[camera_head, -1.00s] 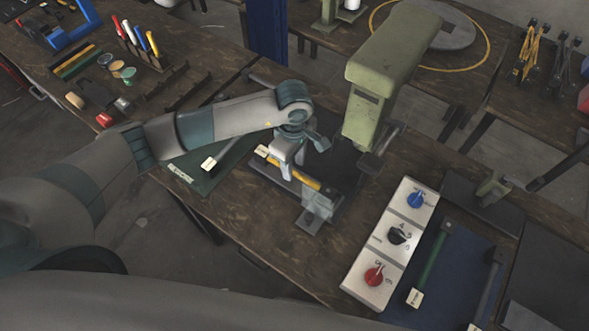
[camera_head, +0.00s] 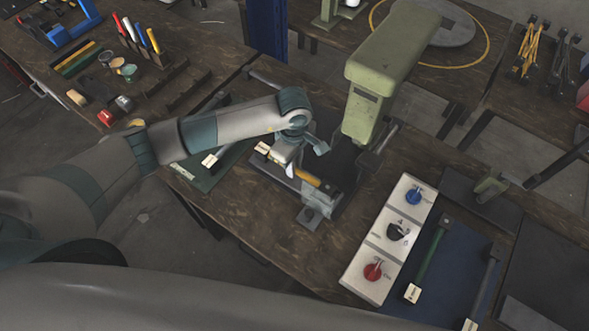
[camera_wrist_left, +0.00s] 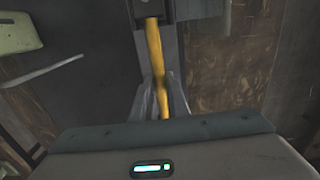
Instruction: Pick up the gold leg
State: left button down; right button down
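The gold leg (camera_head: 307,177) lies in the fixture on the wooden bench, below the green press (camera_head: 385,75). A cream tag (camera_head: 262,148) shows at its far left end. My left gripper (camera_head: 287,168) is down over the leg and hides its middle. In the left wrist view the leg (camera_wrist_left: 154,50) runs down between the two fingers (camera_wrist_left: 161,95). The fingers stand on either side of it and look open, with narrow gaps. My right gripper is not in view.
A panel with blue, black and red knobs (camera_head: 388,240) stands right of the fixture. A green leg (camera_head: 430,262) lies on a blue mat beside it. The press column rises close to my left gripper. Bare bench lies in front of the fixture (camera_head: 265,225).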

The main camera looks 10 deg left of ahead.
pick_arm(q)
jog(key=shift+w+r+b, duration=0.1)
jog(key=shift+r+b, duration=0.3)
jog(key=shift+r, duration=0.05)
jog(key=r+b, duration=0.2)
jog(key=r, duration=0.1)
jog(key=shift+d, duration=0.2)
jog(key=s+d+r+b, duration=0.5)
jog(key=s+d+r, duration=0.1)
jog(key=d, duration=0.3)
jog(key=shift+d+r, duration=0.4)
jog(key=shift+r, duration=0.15)
jog(key=shift+a, duration=0.1)
